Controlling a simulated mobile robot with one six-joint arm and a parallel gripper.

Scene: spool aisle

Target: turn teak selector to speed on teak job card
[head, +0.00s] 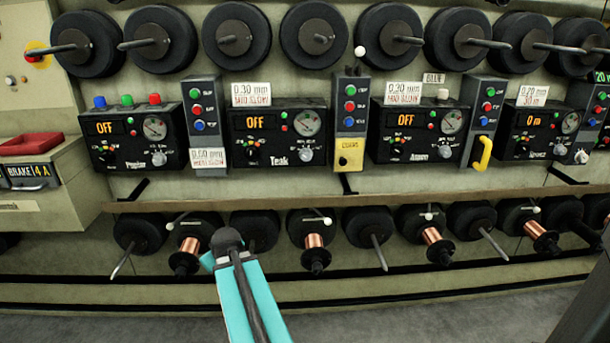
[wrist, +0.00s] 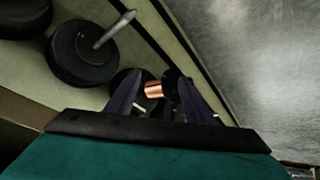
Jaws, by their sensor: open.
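The Teak panel (head: 278,135) is a black box on the machine front, left of the picture's middle. Its display reads OFF, and it has a round gauge at upper right. A dark knob (head: 271,150) ringed with coloured dots sits at its lower left, and a pale knob (head: 306,155) at its lower right; their settings are too small to read. The Teak job card (head: 251,94) above reads 0.30 mm with a red line that looks like MID SLOW. My gripper (wrist: 158,82) is open and empty in the wrist view, with a copper spool (wrist: 154,90) beyond its fingers.
Similar panels stand either side, the left one (head: 130,135) and the Aspen-like one (head: 418,132) also reading OFF. A button box (head: 350,120) with a yellow tag stands right of Teak. A ledge (head: 400,197) and rows of black spools with protruding spindles lie below.

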